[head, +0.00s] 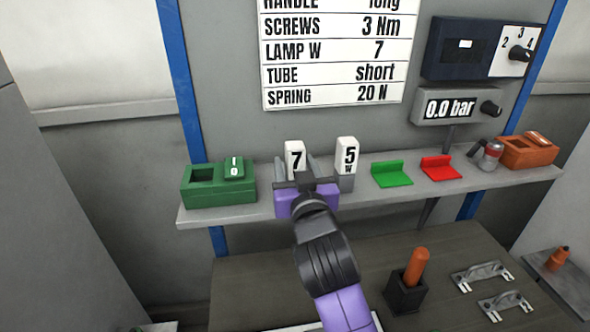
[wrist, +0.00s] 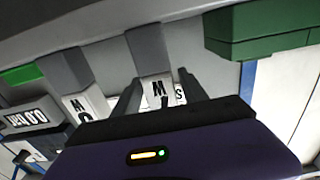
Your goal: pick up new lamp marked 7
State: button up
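The lamp marked 7 (head: 295,155) is a white upright block on the grey shelf, left of the lamp marked 5 (head: 347,155). My gripper (head: 296,168) is in front of it, with one finger on each side of it. The fingers look open, with small gaps to the lamp; its lower part is hidden behind my gripper. In the wrist view, which looks inverted, the lamp (wrist: 155,90) shows a grey base and a white marked face between the fingertips (wrist: 160,76). I cannot tell whether a finger touches it.
The lamp marked 5 stands close on the right. A green box (head: 218,193) is on the left of the shelf (head: 400,199). Green (head: 392,178) and red (head: 440,172) brackets and an orange box (head: 527,152) are to the right. An orange handle (head: 416,266) stands on the lower bench.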

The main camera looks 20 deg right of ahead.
grip_shut()
jog(key=shift+r, duration=0.1)
